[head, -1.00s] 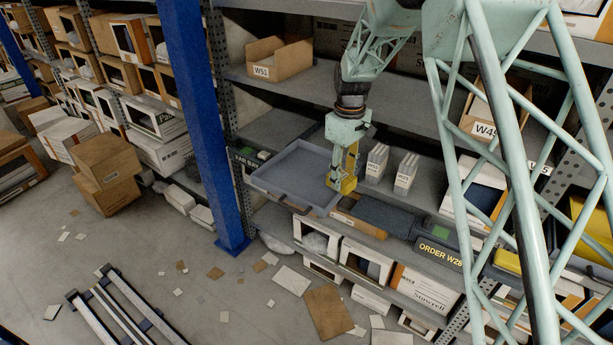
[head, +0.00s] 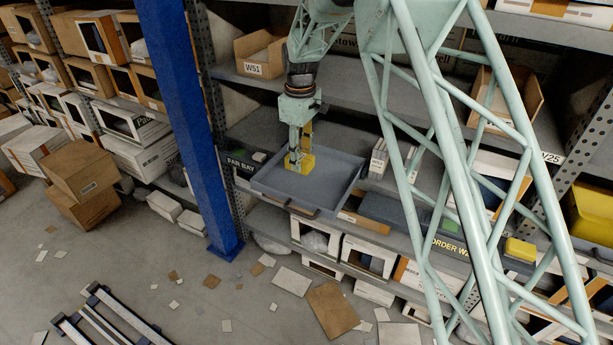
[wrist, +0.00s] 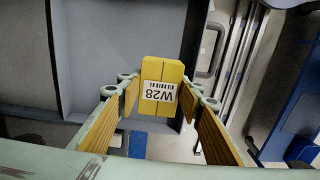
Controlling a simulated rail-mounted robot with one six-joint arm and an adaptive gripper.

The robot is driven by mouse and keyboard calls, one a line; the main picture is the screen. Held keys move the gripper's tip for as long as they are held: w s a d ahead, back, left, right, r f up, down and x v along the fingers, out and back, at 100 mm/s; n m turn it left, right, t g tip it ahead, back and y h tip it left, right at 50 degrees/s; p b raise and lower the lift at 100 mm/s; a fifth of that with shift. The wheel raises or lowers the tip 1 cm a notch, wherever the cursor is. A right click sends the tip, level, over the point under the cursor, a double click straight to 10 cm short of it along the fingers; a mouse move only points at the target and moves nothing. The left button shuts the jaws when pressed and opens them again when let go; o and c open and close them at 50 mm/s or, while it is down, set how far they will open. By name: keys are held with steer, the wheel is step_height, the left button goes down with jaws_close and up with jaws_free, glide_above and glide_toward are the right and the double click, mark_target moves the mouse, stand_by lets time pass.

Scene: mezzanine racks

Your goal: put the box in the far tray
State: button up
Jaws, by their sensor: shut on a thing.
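A yellow box (wrist: 154,70) with a white W28 label is between the finger pads of my gripper (wrist: 163,108) in the wrist view. In the head view my gripper (head: 300,158) is shut on it and holds the box (head: 308,164) over the left-middle part of a grey, low-walled tray (head: 338,199). The tray also shows in the wrist view (wrist: 90,45), behind the box. I cannot tell how high the box is above the tray floor. The box's underside is hidden.
White cartons (head: 378,160) stand right of the tray on the same shelf. A shelf (head: 350,92) runs above, with a W51 bin (head: 262,58). A blue upright (head: 185,130) stands to the left. A yellow box (head: 520,249) lies farther right, by the ORDER label.

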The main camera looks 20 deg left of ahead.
stand_by(0.3)
glide_above(302, 189)
steer(key=shift+s+f+b, duration=0.1)
steer(key=shift+f+b, duration=0.25)
steer(key=shift+f, duration=2.75)
steer(key=shift+f, duration=1.9)
steer(key=shift+f, duration=0.1)
steer(key=o, duration=0.9)
steer(key=shift+c, duration=0.2)
steer(key=shift+r+p, duration=0.4)
steer(key=shift+r, duration=5.75)
